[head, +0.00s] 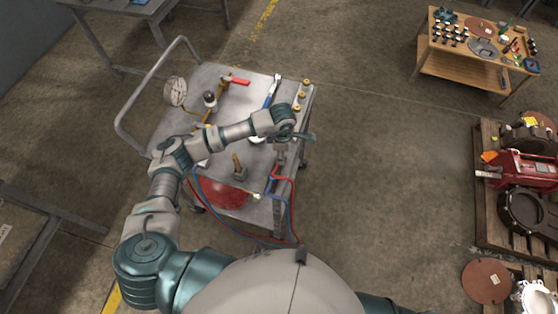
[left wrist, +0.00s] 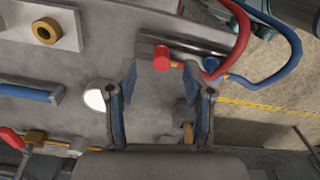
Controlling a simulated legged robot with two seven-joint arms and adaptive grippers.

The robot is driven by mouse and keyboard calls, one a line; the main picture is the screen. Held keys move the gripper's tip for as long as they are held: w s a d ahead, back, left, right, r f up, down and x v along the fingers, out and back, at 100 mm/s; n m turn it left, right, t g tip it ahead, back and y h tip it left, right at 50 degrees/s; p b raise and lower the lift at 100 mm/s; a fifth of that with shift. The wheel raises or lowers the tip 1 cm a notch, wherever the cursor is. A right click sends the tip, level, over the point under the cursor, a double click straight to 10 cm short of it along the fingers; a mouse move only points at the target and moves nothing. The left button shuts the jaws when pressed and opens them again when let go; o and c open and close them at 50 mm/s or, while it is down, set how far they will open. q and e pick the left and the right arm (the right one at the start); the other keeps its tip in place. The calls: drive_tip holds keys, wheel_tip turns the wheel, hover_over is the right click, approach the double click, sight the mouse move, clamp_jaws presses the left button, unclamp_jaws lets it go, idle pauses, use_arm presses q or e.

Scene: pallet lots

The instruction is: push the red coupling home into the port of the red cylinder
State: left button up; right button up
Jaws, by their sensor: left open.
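My left gripper (head: 290,136) is over the right side of the grey cart in the head view. In the left wrist view its two fingers (left wrist: 160,82) are apart with nothing between them. A short red coupling (left wrist: 162,58) with a brass end lies just beyond the fingertips, against a steel holder, with the red hose (left wrist: 241,30) running towards it. Whether the coupling touches a finger I cannot tell. A red machine with a cylindrical body (head: 527,170) lies on the pallet at the right; its port is not discernible. My right gripper is out of view.
The cart (head: 232,100) carries a gauge (head: 176,91), a red-levered valve (head: 234,80), a blue-handled tool (head: 272,88) and brass fittings (head: 302,96). A blue hose (left wrist: 283,70) hangs beside the red one. A wooden workbench (head: 465,67) stands at upper right. Floor between cart and pallet is clear.

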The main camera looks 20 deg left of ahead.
use_arm(q)
drive_tip(key=shift+d, duration=0.1)
drive_tip(key=shift+f, duration=0.1)
drive_tip(key=f, duration=0.2)
drive_tip(key=a+f, duration=0.1)
drive_tip(key=f, duration=0.2)
drive_tip(key=shift+s+a+p, duration=0.1)
drive_tip(key=shift+s+p, duration=0.05)
drive_tip(key=shift+p, duration=0.25)
clamp_jaws()
